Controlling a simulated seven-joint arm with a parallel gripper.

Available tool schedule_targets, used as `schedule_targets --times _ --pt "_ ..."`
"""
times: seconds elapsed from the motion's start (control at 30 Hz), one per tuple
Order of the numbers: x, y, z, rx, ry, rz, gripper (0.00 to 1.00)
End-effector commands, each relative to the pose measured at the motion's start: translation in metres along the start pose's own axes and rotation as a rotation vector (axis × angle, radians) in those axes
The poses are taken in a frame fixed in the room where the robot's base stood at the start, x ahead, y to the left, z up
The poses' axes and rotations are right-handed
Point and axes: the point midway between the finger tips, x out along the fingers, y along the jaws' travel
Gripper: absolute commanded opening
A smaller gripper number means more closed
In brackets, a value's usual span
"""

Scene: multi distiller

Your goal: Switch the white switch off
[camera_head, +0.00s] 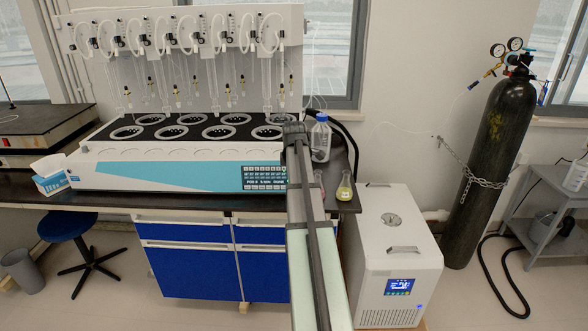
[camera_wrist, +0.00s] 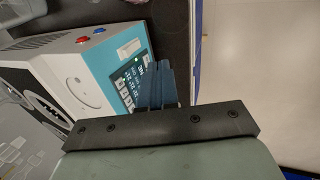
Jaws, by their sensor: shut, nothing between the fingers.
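The white switch (camera_wrist: 128,47) is a small pale rectangle on the teal front panel of the distiller, beside the lit display (camera_wrist: 130,78) in the wrist view. I cannot tell which way it is set. The distiller (camera_head: 180,172) stands on the dark bench in the head view, where my arm covers its right end and the switch cannot be made out. My gripper (camera_wrist: 163,72) is shut and empty. Its fingers are in front of the panel, overlapping the display's edge, to the lower right of the switch in the wrist view. I cannot tell whether they touch the panel.
A red button (camera_wrist: 82,40) and a blue button (camera_wrist: 99,30) sit on the distiller's pale face. A clear bottle (camera_head: 320,138) and a flask of yellow liquid (camera_head: 345,187) stand right of my arm. A white chiller (camera_head: 393,250) and a black gas cylinder (camera_head: 495,150) stand further right.

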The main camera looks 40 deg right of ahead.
Motion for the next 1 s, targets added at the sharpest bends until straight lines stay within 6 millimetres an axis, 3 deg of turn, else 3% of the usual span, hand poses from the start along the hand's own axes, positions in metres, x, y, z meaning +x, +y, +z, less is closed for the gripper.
schedule_targets --times 0.33,0.4,0.6,1.0 --pt "0.055 0.000 0.000 0.000 0.000 -0.003 0.00" --pt "0.057 0.015 0.000 0.001 0.000 0.000 0.00" --pt "0.064 0.032 0.000 0.000 -0.001 0.002 0.00" --pt "0.066 0.037 0.000 0.000 -0.001 0.002 0.00"
